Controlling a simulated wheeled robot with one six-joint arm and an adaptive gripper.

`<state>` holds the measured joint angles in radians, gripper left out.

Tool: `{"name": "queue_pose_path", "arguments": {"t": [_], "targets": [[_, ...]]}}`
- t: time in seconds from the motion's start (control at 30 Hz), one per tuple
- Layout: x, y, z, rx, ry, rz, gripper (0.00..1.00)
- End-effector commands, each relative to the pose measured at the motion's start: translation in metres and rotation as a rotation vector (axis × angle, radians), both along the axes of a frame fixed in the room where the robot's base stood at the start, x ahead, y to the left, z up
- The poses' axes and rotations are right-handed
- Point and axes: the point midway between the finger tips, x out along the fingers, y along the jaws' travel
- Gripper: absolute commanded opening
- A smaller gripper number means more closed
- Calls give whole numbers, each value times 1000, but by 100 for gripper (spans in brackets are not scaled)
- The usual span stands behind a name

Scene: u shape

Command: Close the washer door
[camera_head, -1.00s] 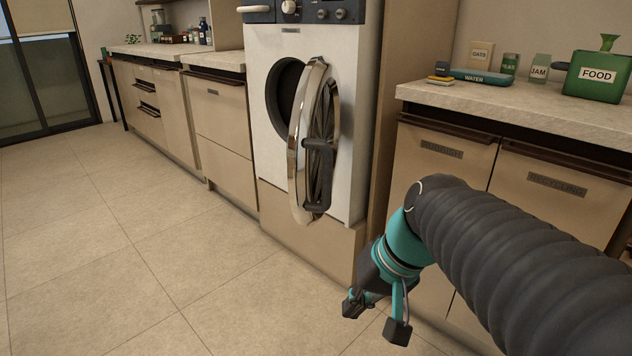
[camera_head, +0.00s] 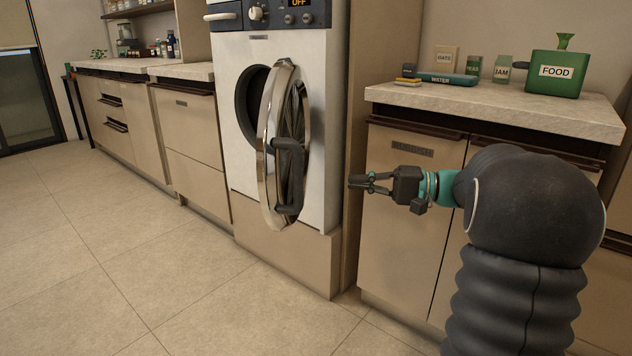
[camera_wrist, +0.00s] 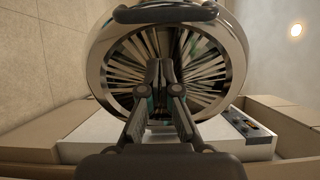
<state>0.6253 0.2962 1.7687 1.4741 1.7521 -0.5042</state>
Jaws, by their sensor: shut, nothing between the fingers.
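The washer (camera_head: 310,80) is white and built into the cabinets. Its round door (camera_head: 267,150), with a chrome rim and a dark handle (camera_head: 288,165), stands open, swung out on the right side of the dark opening (camera_head: 250,105). My gripper (camera_head: 352,182) is to the right of the door, apart from it, pointing left towards it at about handle height. Its fingers are shut and hold nothing. In the wrist view the door's rim and ribbed glass (camera_wrist: 205,60) fill the middle, beyond my gripper's fingers (camera_wrist: 160,70).
A counter (camera_head: 490,108) with a green FOOD box (camera_head: 556,75) and other containers stands on the right, above cabinets (camera_head: 400,230) behind my arm. More cabinets (camera_head: 195,150) line the wall on the left. The tiled floor (camera_head: 90,270) in front is clear.

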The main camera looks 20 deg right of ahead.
Motion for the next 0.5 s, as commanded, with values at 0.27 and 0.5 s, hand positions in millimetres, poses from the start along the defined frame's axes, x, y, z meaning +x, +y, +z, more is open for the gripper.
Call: {"name": "queue_pose_path", "arguments": {"t": [0.27, 0.5], "targets": [[16, 40, 0, -1, 1, 6, 0], [34, 81, 0, -1, 1, 6, 0]]}}
